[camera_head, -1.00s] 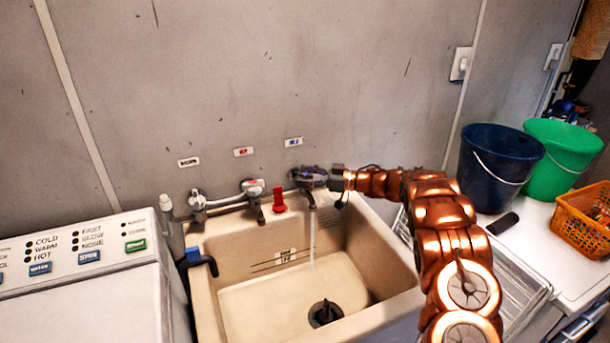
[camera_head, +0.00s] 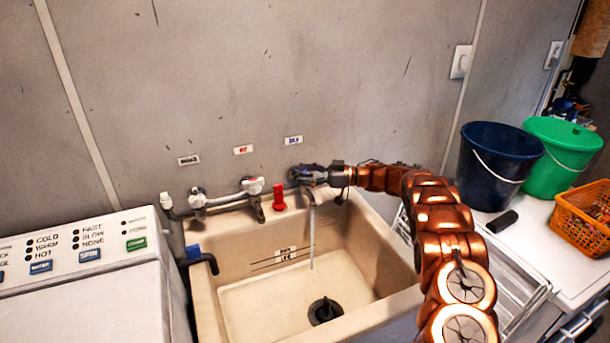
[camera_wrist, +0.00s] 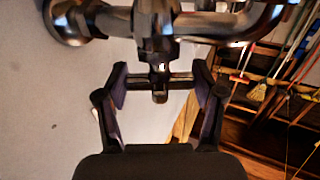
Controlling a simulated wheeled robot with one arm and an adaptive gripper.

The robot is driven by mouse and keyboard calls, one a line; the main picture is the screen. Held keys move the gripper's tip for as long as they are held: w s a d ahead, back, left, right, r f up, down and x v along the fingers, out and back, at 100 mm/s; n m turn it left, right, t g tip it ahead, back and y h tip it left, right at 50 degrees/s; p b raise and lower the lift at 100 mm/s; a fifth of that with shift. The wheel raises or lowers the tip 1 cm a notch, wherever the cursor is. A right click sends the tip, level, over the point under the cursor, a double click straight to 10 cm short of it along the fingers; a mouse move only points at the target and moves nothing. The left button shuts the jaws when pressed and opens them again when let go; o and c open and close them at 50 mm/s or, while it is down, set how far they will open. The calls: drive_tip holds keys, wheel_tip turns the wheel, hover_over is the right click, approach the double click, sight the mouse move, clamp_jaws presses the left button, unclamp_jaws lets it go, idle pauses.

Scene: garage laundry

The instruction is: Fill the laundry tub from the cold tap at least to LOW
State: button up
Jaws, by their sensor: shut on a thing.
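The beige laundry tub (camera_head: 385,258) stands against the grey wall, with a dark drain fitting (camera_head: 325,311) on its floor. I cannot tell whether the drain is plugged. Level marks (camera_head: 286,254) show on its back inner wall; the lettering is too small to read surely. The cold tap (camera_head: 309,193), under a blue-lettered label (camera_head: 293,140), runs a thin stream of water (camera_head: 312,240) into the tub. No clear pool of water shows. My gripper (camera_head: 309,174) is shut on the cold tap's handle. In the wrist view its fingers (camera_wrist: 160,82) are either side of the handle (camera_wrist: 160,90).
The hot tap (camera_head: 253,188), under a red-lettered label (camera_head: 243,150), and a red object (camera_head: 279,196) are left of the cold tap. A washing machine (camera_head: 95,290) stands at left. Buckets, blue (camera_head: 490,165) and green (camera_head: 565,150), and an orange basket (camera_head: 590,222) stand at right.

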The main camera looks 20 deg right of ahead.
drive_tip(key=o, duration=1.2)
drive_tip(key=shift+c, duration=0.2)
drive_tip(key=shift+d, duration=0.1)
drive_tip(key=v, duration=1.2)
drive_tip(key=shift+c, duration=0.2)
